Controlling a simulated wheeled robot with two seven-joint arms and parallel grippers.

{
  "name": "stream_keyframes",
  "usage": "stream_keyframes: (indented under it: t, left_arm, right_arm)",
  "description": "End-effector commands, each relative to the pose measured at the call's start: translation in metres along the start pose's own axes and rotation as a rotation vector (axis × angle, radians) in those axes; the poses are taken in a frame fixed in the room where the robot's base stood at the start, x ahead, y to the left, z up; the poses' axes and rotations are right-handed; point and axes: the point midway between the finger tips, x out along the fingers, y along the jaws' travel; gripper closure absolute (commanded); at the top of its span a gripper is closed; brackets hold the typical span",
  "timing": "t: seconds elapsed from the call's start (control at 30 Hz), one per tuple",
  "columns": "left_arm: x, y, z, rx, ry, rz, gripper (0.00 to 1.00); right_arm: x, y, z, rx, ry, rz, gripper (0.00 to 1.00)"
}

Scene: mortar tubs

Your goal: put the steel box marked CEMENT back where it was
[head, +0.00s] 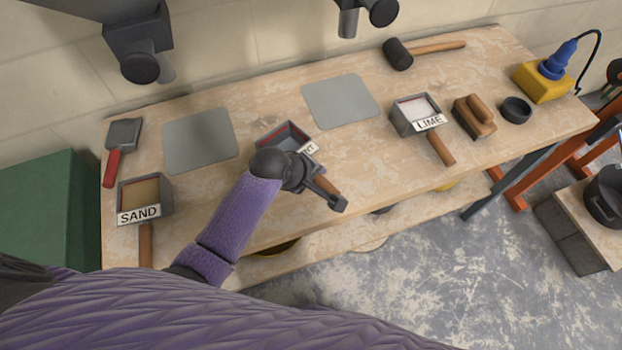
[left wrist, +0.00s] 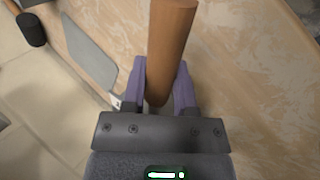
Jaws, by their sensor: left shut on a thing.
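The steel box marked CEMENT (head: 293,134) shows in the head view between the two grey mats, with only the letters "NT" of its label readable. My arm covers part of it. My left gripper (head: 318,184) is shut on its wooden handle (head: 328,186). In the left wrist view the handle (left wrist: 172,40) stands between the fingers (left wrist: 160,82). I cannot tell whether the box touches the bench. My right gripper is not in view.
A SAND box (head: 166,190) stands at the left and a LIME box (head: 399,117) at the right. One bare grey mat (head: 200,140) lies left of the CEMENT box, another (head: 340,101) to its right. A mallet (head: 398,54), wooden float (head: 474,116) and red-handled tool (head: 113,166) lie around.

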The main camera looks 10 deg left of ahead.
Motion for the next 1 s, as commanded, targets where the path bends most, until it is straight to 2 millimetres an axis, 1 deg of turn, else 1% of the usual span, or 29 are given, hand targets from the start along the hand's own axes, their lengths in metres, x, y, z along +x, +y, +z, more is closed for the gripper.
stream_keyframes:
  t: [0.03,0.1,0.27,0.4,0.43,0.47,0.5,0.57,0.6,0.87,0.93,1.0]
  left_arm:
    - [0.013,-0.009,0.0,0.0,0.0,-0.003,1.0]
    - [0.02,-0.014,0.0,0.001,0.001,-0.001,1.0]
    - [0.017,-0.011,0.0,0.001,0.001,0.001,1.0]
    - [0.019,-0.013,0.0,0.001,0.0,0.0,1.0]
    - [0.019,-0.013,0.0,0.001,0.0,-0.001,0.6]
    - [0.019,-0.013,0.0,0.001,0.0,-0.001,0.54]
    - [0.019,-0.013,0.0,0.001,0.0,0.0,0.46]
    - [0.019,-0.013,0.0,0.001,0.0,0.0,0.33]
    - [0.019,-0.013,0.0,0.001,0.0,0.0,0.29]
    - [0.018,-0.012,0.0,0.001,0.0,0.0,0.29]
    - [0.013,-0.01,0.0,0.001,0.001,0.001,0.29]
    - [0.0,-0.009,0.0,0.001,0.0,0.001,0.29]
  right_arm:
    - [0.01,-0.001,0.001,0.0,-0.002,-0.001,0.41]
    - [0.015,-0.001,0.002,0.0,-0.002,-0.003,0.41]
    - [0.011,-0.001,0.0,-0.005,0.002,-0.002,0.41]
    - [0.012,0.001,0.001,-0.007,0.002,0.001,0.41]
    - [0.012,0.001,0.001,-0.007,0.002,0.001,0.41]
    - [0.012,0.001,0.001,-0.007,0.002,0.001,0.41]
    - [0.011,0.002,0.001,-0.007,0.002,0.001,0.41]
    - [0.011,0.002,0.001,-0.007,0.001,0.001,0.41]
    - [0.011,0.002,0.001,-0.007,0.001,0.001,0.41]
    - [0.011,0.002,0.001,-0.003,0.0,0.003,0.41]
    - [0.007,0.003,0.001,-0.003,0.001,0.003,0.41]
    - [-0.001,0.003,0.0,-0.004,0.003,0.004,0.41]
